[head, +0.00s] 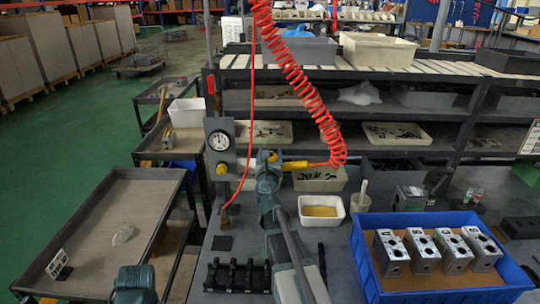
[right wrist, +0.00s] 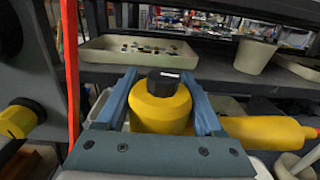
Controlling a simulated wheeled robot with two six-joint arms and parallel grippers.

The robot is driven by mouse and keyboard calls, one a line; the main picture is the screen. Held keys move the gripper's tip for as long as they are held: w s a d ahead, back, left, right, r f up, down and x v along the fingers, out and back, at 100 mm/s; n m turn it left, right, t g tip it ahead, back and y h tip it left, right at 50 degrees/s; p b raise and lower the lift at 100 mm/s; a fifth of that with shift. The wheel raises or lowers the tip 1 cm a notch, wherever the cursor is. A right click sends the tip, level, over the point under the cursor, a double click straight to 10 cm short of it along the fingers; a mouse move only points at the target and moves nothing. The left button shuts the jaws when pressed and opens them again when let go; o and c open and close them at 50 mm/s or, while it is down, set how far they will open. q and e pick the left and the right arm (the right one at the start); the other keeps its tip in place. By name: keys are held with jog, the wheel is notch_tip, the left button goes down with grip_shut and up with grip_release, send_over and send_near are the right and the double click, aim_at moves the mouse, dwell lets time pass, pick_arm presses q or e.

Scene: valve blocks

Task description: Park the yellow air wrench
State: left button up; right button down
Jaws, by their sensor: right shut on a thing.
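The yellow air wrench (head: 294,165) is in my right gripper (head: 268,160), raised above the bench beside the grey gauge panel. In the right wrist view its round yellow body with a black cap (right wrist: 162,103) sits between the two blue fingers, and its yellow handle (right wrist: 265,131) points right. A red coiled hose (head: 300,75) hangs from above and reaches down to the wrench's handle end. The grey panel (head: 213,185) carries a round gauge (head: 219,141) and a yellow knob (head: 222,169). The wrench's underside is hidden. My left gripper does not show.
A blue crate (head: 365,262) with several metal valve blocks stands at the right. A black rack (head: 236,277) lies at the front. A white tub (head: 320,224) with yellow contents and a cup (head: 360,202) stand behind. A tray cart (head: 150,190) is at the left.

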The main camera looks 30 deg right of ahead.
dwell(0.4)
jog(key=shift+f+b, duration=2.4)
notch_tip(320, 180, down, 7)
jog(key=b, duration=0.7)
dwell(2.3)
grip_release()
jog(key=shift+a, duration=0.1)
jog(key=shift+s, duration=0.1)
